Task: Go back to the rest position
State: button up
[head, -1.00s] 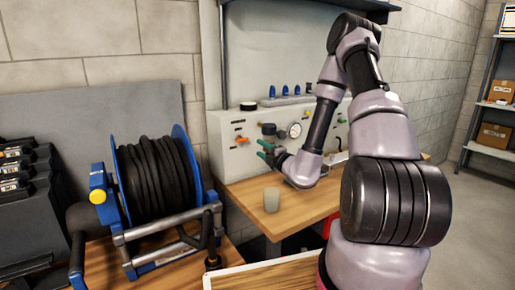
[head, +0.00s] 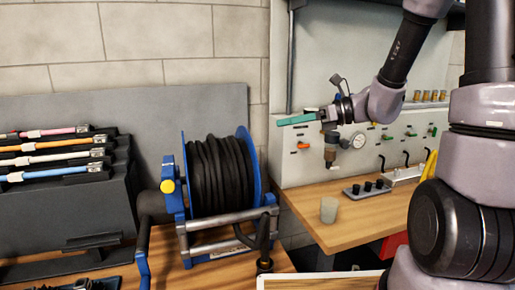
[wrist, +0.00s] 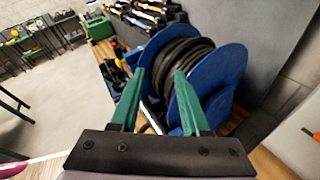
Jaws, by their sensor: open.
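My gripper (head: 297,118) is raised in front of the left end of the grey valve panel, its green fingers pointing left in the head view. In the wrist view its two green fingers (wrist: 160,78) stand apart with nothing between them. The gap faces the blue hose reel (wrist: 205,75), which lies beyond the fingertips. I cannot tell how far off it is. My arm fills the right side of the head view, bent at the elbow.
The hose reel (head: 222,172) stands on a wooden bench. A dark rack (head: 60,200) with coloured brushes is at left. A cup (head: 329,209) sits on the wooden worktop (head: 375,222) below the valve panel (head: 290,165). Open floor (wrist: 75,95) shows in the wrist view.

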jog(key=s+d+r+n+t+h, duration=0.2)
jog(key=s+d+r+n+h, duration=0.2)
jog(key=s+d+n+h, duration=0.2)
jog(key=s+d+r+n+t+h, duration=0.2)
jog(key=s+d+r+n+h, duration=0.3)
jog(key=d+n, duration=0.5)
jog(key=s+n+h, duration=0.1)
jog(key=n+h, duration=0.1)
jog(key=n, duration=0.1)
jog(key=shift+s+d+f, duration=0.1)
dwell(0.9)
